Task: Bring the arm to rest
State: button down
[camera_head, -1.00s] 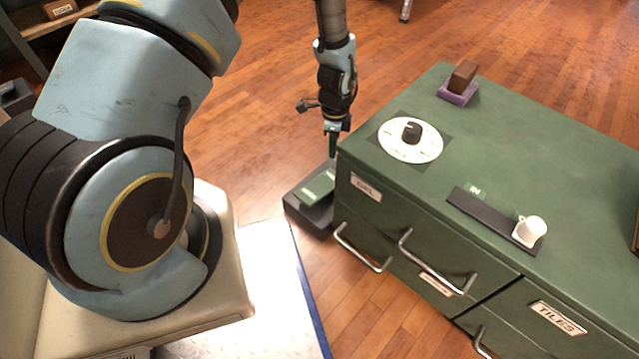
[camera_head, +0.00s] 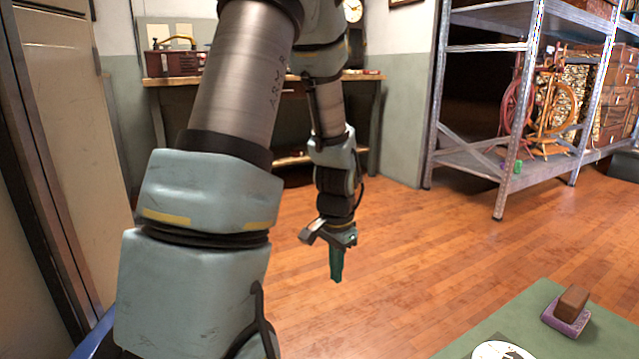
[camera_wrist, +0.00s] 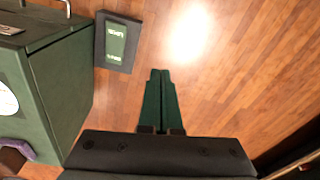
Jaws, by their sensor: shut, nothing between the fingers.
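My gripper (camera_head: 337,279) points straight down above the wooden floor in the head view, to the left of the green cabinet's top. My arm comes down to it from the upper middle of the picture. In the wrist view my gripper (camera_wrist: 160,72) has its two green fingers side by side, shut and empty, over bare floor. No object touches the fingers.
A brown block (camera_head: 573,301) sits in a purple holder. A workbench (camera_head: 376,112) and metal shelves (camera_head: 500,178) stand behind. The floor between is clear.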

jog(key=s+a+r+n+p, duration=0.2)
jog(key=s+a+r+n, duration=0.65)
jog(key=a+r, duration=0.2)
notch_tip(320, 180, up, 36)
jog(key=w+p, duration=0.1)
jog(key=p, duration=3.5)
jog(key=shift+t+p, duration=0.3)
jog(key=shift+p, duration=0.05)
jog(key=c, duration=1.6)
grip_release()
jog(key=shift+w, duration=0.1)
